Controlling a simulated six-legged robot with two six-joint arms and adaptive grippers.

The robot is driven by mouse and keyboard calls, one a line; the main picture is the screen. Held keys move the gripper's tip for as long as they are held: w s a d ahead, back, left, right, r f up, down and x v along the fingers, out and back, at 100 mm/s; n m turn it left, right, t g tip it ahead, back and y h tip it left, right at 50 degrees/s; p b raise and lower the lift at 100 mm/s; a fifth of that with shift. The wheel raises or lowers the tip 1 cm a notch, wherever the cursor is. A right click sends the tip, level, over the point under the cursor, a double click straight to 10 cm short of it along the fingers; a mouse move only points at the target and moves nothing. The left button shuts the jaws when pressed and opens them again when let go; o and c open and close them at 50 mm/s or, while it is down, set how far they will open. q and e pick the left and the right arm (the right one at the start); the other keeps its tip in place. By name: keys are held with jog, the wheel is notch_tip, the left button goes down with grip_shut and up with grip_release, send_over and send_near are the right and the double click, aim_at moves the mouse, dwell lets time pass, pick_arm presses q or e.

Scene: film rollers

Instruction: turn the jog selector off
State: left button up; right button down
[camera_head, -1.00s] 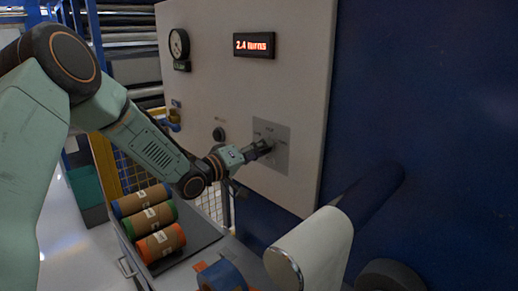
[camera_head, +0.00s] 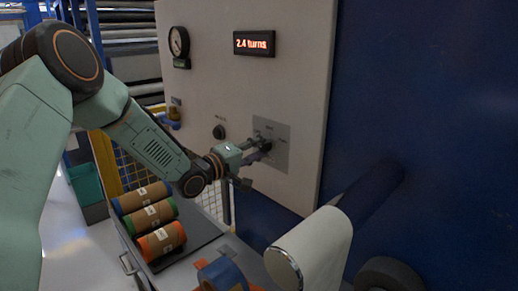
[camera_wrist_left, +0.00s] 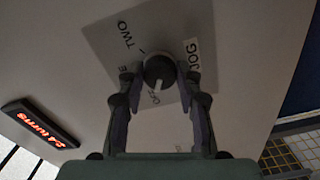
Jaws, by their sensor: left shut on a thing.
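The jog selector is a round dark knob (camera_wrist_left: 160,68) on a grey plate (camera_head: 280,158) on the pale machine panel. In the left wrist view the plate (camera_wrist_left: 112,38) carries labels, with TWO and JOG readable. The knob's white mark points down the picture, towards a label that seems to read OFF, partly hidden. My left gripper (camera_head: 262,150) reaches the plate from the left. In the left wrist view its two fingertips (camera_wrist_left: 161,78) are closed on opposite sides of the knob. My right gripper is not in view.
A red-lit display (camera_head: 254,43) reads 2.4 turns, with a round gauge (camera_head: 179,42) to its left. A small black knob (camera_head: 219,132) sits left of the plate. Several brown rolls (camera_head: 152,216) lie in a tray below my arm. A white roller (camera_head: 315,245) juts out at lower right.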

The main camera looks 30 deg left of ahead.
pick_arm(q)
jog(key=shift+s+d+f, duration=0.1)
jog(key=shift+d+f, duration=0.05)
jog(key=shift+f, duration=0.2)
jog(key=o, duration=0.9)
jog(key=shift+o, duration=1.3)
jog(key=shift+r, duration=0.2)
jog(key=v, duration=0.7)
jog(key=shift+s+a, duration=0.2)
jog(key=shift+s, duration=0.05)
